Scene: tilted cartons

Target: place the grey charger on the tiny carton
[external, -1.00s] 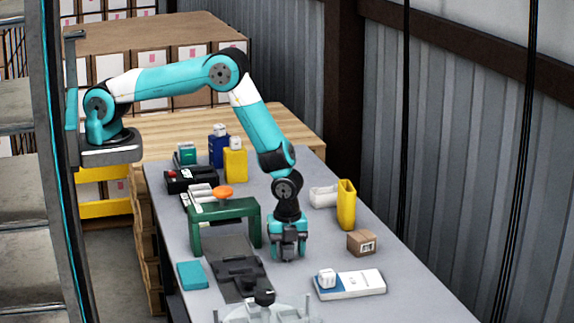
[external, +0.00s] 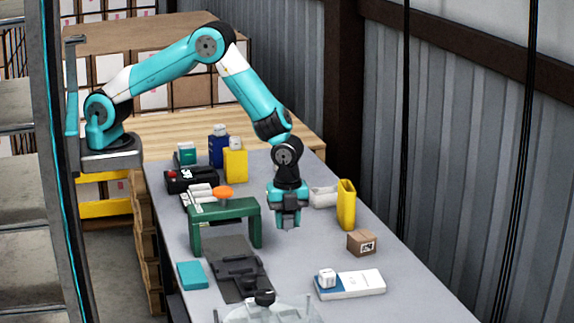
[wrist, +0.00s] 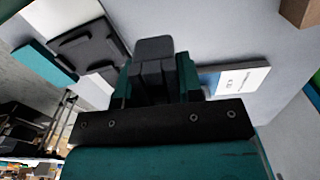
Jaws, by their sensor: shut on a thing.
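My gripper (external: 288,222) points down above the grey table, between the green bridge-shaped stand and the yellow container. It is shut on a dark grey block, which I take as the grey charger (wrist: 154,50); it shows between the fingers in the wrist view. In the external view the charger is hard to tell from the gripper. The tiny carton (external: 361,243) is a small brown box with a label, standing on the table to the right of and nearer the camera than my gripper. Its corner also shows at the wrist view's top right (wrist: 300,12).
A green stand (external: 225,210) is left of my gripper. A tall yellow container (external: 346,205) and a white tray (external: 322,197) stand to the right.

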